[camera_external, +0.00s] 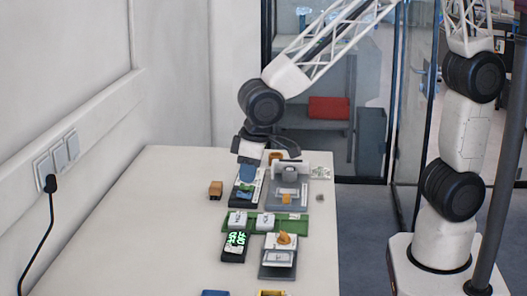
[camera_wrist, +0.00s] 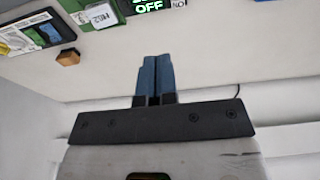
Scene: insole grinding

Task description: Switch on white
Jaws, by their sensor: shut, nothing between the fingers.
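My gripper (camera_external: 247,172) is shut and empty, with its blue fingers pointing down near the far black device (camera_external: 245,190) in the external view. In the wrist view the two blue fingers (camera_wrist: 155,78) are pressed together. A white block (camera_external: 237,219) and a second white block (camera_external: 265,222) sit on a green board, nearer the camera than my gripper. One white block (camera_wrist: 100,15) shows at the top of the wrist view. A black display box (camera_external: 234,246) has green lit text; its display (camera_wrist: 148,5) reads "OFF" in the wrist view. I cannot tell which white part is the switch.
A small brown block (camera_external: 216,188) stands left of the far black device. Grey fixtures (camera_external: 287,195) with orange parts stand to the right. White wall switches (camera_external: 56,158) with a plugged black cord are on the left wall. The left side of the table (camera_external: 150,230) is clear.

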